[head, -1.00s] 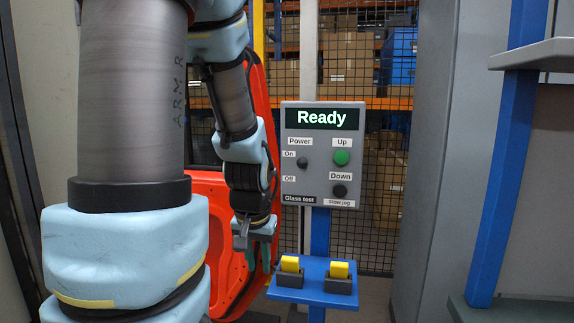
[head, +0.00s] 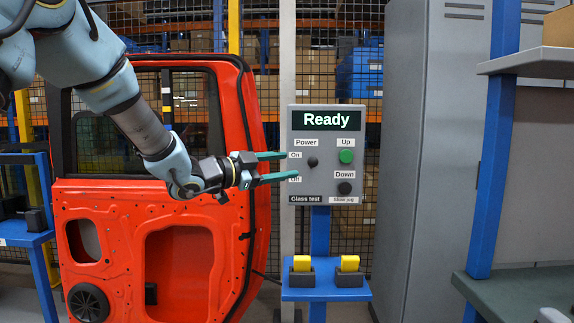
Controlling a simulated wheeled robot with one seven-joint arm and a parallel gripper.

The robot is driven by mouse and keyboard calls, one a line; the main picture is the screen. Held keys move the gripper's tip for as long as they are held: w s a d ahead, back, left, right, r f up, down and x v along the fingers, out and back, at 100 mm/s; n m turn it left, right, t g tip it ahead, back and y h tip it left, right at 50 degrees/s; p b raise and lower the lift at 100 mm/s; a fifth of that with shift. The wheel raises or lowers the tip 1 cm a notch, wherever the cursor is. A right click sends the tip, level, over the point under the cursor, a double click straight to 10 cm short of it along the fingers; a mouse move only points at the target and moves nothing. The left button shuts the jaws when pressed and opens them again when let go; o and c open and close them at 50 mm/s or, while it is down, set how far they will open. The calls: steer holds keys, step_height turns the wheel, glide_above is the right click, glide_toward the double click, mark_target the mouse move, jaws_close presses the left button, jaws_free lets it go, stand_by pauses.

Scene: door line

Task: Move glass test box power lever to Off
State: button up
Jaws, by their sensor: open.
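The glass test box (head: 327,180) is a grey panel on a blue post, with a lit "Ready" display (head: 332,120). Its black power lever (head: 313,162) is a small knob beside the On and Off labels; it looks nearer the On label. My gripper (head: 286,166) reaches in from the left, its two green fingers spread one above the other. The fingertips show at the box's left edge, over the On and Off labels, with the lever just to their right. The gripper is empty, and I cannot tell whether it touches the box.
A green Up button (head: 346,156) and a black Down button (head: 344,188) sit right of the lever. A blue shelf (head: 326,294) with two yellow-topped blocks is below. A red door (head: 190,225) stands behind my arm. A grey cabinet (head: 430,150) is at right.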

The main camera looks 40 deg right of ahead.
mark_target(309, 162)
steer(key=d+p, duration=0.2)
steer(key=d, duration=0.8)
steer(key=shift+s, duration=0.15)
steer(key=shift+c, duration=0.4)
jaws_close()
stand_by(0.6)
